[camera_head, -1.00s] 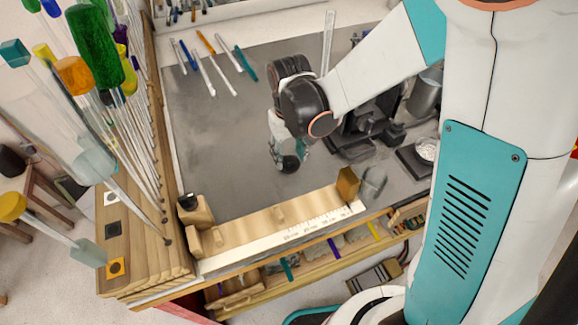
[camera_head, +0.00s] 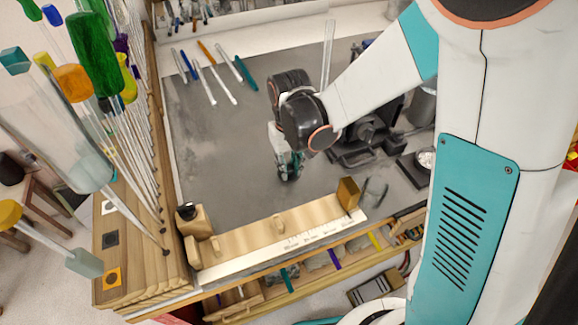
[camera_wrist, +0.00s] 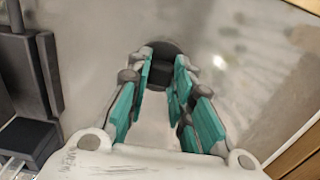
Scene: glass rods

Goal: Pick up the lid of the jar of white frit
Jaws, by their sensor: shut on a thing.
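My gripper (camera_wrist: 163,62) is shut on a dark round lid (camera_wrist: 161,78), which shows between the teal fingertips in the wrist view. In the head view my gripper (camera_head: 289,177) hangs over the grey bench top, and the lid is mostly hidden by the fingers. I cannot make out the jar of white frit beneath it, nor whether the lid is clear of a jar.
Black equipment (camera_head: 362,140) is to the right. Several glass rods (camera_head: 215,80) lie at the back. A rod rack (camera_head: 135,240) borders the left.

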